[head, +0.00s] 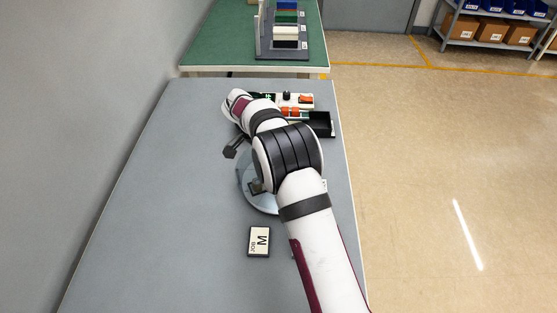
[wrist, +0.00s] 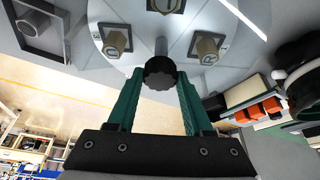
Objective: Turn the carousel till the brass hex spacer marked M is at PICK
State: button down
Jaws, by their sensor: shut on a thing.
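The carousel is a pale round disc (head: 247,186), partly hidden under my arm in the head view. In the wrist view the disc (wrist: 185,70) carries brass hex spacers in pockets. One spacer (wrist: 115,43) looks marked D, one (wrist: 208,48) looks marked R, and one (wrist: 163,6) at the top edge seems marked U. I see no spacer marked M, and no PICK label is readable. My gripper (wrist: 160,78) has its green fingers shut on the black ribbed knob (wrist: 160,74) near the disc.
A card (head: 259,241) reading JOB M lies on the grey table (head: 160,230) near the disc. A black tray (head: 321,124) and orange parts (head: 291,112) stand behind. A dark square frame (wrist: 40,32) shows in the wrist view. The table's left side is clear.

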jog(key=shift+m+g, duration=0.7)
jog(key=shift+m, duration=1.1)
jog(key=shift+w+m, duration=0.1)
jog(key=shift+m, duration=0.6)
jog(key=shift+c, duration=1.5)
grip_release()
jog(key=v, duration=0.7)
jog(key=shift+a+r, duration=0.25)
jog(key=shift+w, duration=0.1)
